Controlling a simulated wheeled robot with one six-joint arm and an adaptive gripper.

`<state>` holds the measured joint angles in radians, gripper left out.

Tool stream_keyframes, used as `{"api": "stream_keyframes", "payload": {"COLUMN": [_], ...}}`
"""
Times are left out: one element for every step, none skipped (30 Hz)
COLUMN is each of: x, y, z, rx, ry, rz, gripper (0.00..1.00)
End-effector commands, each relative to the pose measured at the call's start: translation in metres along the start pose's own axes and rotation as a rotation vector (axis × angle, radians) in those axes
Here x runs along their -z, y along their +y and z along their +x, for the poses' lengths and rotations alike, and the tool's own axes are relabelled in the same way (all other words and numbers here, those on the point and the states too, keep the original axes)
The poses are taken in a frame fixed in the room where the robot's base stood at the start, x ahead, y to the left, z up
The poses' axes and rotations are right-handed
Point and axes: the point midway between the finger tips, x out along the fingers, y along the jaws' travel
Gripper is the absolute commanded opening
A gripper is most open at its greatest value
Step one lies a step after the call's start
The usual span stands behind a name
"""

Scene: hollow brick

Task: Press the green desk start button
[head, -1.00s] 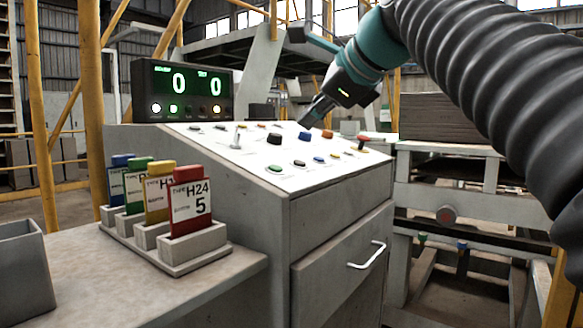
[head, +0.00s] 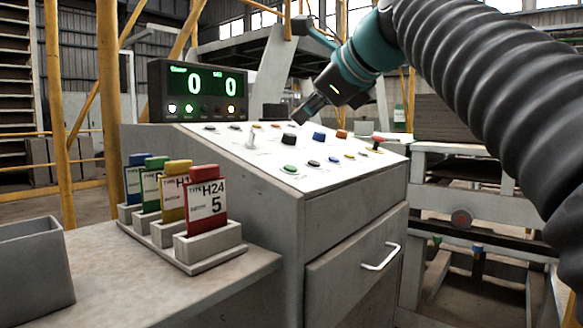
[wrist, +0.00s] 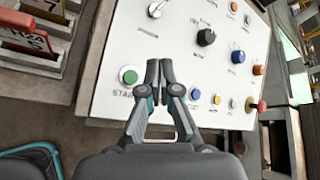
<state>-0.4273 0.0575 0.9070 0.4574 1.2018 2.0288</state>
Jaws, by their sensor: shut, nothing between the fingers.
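The green button (head: 290,169) is a round cap at the near front edge of the sloped white desk panel (head: 262,162). In the wrist view the green button (wrist: 129,75) lies just left of my fingertips, above printed letters starting "STA". My gripper (head: 299,119) is shut and empty. In the head view it is over the far part of the panel, above and beyond the black knob (head: 289,140). In the wrist view the closed fingers of my gripper (wrist: 160,65) point up the panel. I see no contact with the button.
Other controls crowd the panel: a blue button (wrist: 238,56), an orange one (wrist: 258,70), a red mushroom button (wrist: 262,106) and a metal lever (head: 251,140). A display box (head: 197,92) reading 0 0 stands behind. Coloured cards in a rack (head: 213,246) stand at left.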

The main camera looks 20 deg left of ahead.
Motion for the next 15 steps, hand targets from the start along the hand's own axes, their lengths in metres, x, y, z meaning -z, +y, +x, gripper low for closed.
{"api": "stream_keyframes", "payload": {"x": [0.004,0.005,0.008,0.013,0.017,0.019,0.021,0.022,0.024,0.025,0.026,0.027,0.028,0.029,0.03], "y": [0.004,0.006,0.009,0.013,0.016,0.018,0.02,0.022,0.024,0.025,0.026,0.027,0.028,0.029,0.03], "z": [0.005,0.007,0.011,0.016,0.02,0.024,0.026,0.028,0.03,0.032,0.034,0.036,0.038,0.039,0.041], "rx": [-0.002,-0.002,-0.002,-0.002,-0.002,-0.001,-0.001,-0.001,-0.001,-0.001,0.0,0.0,0.0,0.0,0.0], "ry": [0.001,0.001,0.001,0.002,0.001,0.0,0.0,0.0,0.0,0.0,0.0,0.0,0.0,0.0,0.0], "rz": [0.001,0.002,0.002,0.001,0.0,0.0,0.0,0.0,0.0,0.0,0.0,0.0,0.0,0.0,0.0], "gripper": [0.0,0.0,0.0,0.0,0.0,0.0,0.0,0.0,0.0,0.0,0.0,0.0,0.0,0.0,0.0]}}
